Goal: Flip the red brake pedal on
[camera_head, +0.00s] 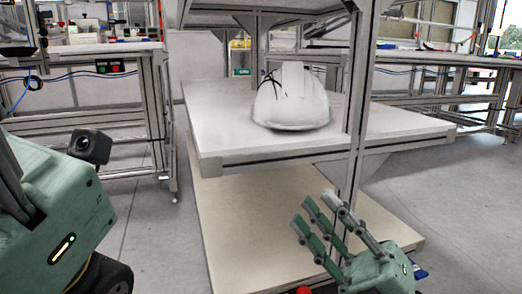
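A small red piece (304,290) shows at the bottom edge of the head view, just left of my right gripper's base. Most of it is cut off by the frame, so I cannot tell whether it is the brake pedal. My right gripper (320,212) points up and left in front of the rack's lower shelf. Its green and grey fingers are spread apart, with nothing between them. My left arm (70,215) comes in at the left edge; its gripper is not in view.
A white helmet shell (291,97) sits on the middle shelf (215,135) of a metal rack. The lower shelf (240,235) is bare. A rack post (352,130) stands behind my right gripper. Workbenches (85,120) stand at the back. Grey floor is clear between my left arm and the rack.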

